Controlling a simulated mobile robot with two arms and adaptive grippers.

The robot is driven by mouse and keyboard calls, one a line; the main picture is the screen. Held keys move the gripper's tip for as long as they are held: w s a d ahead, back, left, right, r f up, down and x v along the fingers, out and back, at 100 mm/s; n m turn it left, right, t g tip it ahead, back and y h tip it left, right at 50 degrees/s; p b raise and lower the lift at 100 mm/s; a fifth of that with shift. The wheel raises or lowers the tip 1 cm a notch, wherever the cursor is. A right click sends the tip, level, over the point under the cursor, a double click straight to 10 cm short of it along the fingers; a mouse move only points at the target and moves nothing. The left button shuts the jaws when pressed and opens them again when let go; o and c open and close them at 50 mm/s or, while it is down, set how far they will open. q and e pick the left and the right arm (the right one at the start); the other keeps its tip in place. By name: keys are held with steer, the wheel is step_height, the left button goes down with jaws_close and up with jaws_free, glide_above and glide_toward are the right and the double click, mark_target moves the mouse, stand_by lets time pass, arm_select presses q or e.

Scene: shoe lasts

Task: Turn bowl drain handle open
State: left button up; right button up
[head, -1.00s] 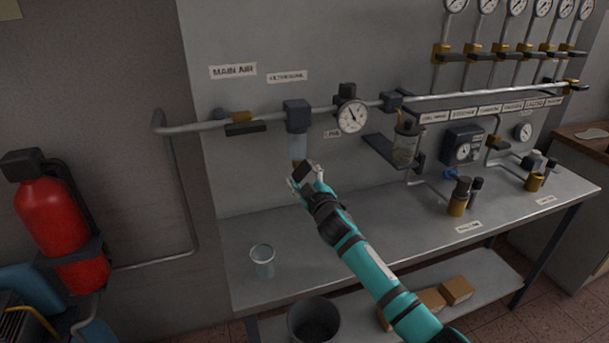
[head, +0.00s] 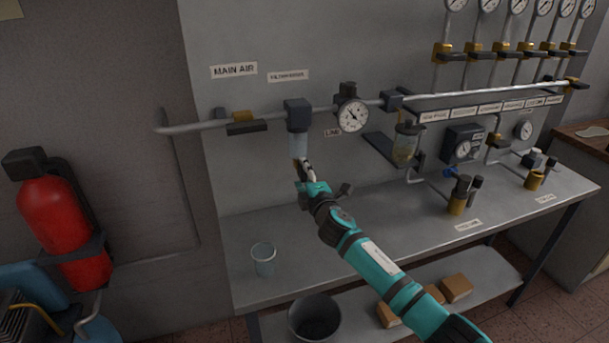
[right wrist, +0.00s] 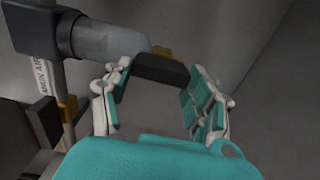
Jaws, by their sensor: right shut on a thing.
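The filter bowl (head: 298,146) is a clear cup under a dark housing on the air pipe. In the right wrist view the bowl (right wrist: 108,42) lies sideways at the upper left. Its brass drain (right wrist: 162,52) shows at the bowl's end, with the black drain handle (right wrist: 160,69) across it. My right gripper (head: 306,172) is just below the bowl; in its wrist view (right wrist: 155,88) the fingers stand on both sides of the handle and are shut on it. In the head view the gripper hides most of the handle. My left gripper is not in view.
A clear cup (head: 263,260) stands on the grey bench at the left. A bucket (head: 314,318) is below the front edge. A dial gauge (head: 352,116) and a second bowl (head: 405,143) are to the right. A red extinguisher (head: 55,215) is at the far left.

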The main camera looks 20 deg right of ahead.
steer(key=shift+f, duration=0.1)
stand_by(0.5)
steer(key=o, duration=1.2)
steer(key=s, duration=1.2)
steer(key=shift+d, duration=0.15)
